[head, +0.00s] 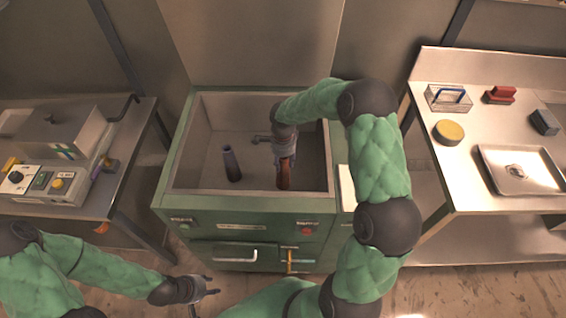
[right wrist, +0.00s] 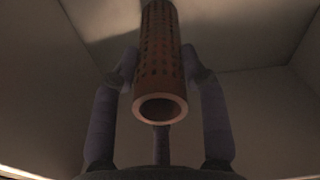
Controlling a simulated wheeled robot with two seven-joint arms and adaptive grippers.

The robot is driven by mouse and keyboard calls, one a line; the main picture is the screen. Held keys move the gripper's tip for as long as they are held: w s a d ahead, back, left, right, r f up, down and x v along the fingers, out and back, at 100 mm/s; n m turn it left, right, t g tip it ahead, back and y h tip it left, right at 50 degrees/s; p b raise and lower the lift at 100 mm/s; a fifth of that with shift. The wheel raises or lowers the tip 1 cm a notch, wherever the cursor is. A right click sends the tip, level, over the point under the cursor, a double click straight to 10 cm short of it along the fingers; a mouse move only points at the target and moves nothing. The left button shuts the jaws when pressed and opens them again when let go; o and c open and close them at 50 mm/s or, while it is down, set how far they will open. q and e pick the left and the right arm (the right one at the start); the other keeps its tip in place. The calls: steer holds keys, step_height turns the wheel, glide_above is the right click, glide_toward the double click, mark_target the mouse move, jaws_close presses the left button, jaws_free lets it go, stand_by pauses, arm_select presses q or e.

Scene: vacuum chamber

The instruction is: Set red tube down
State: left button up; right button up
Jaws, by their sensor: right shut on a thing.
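The red tube (head: 284,175) is inside the open green-framed chamber (head: 165,180), toward its right side. My right gripper (head: 285,152) reaches down into the chamber and is shut on the tube.
A dark purple tube (head: 231,164) stands in the chamber, left of the red one. A small metal fitting (head: 262,139) is near the back. The left bench holds a control box (head: 45,182); the right bench holds a tray (head: 520,170), yellow disc (head: 448,132) and red block (head: 500,95).

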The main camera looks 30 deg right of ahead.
steer(key=shift+f, duration=0.15)
steer(key=o, duration=1.3)
steer(key=shift+c, duration=0.2)
step_height(320, 180, up, 12)
steer(key=p, duration=0.3)
steer(key=shift+r+p, duration=0.2)
steer(key=shift+p, duration=0.15)
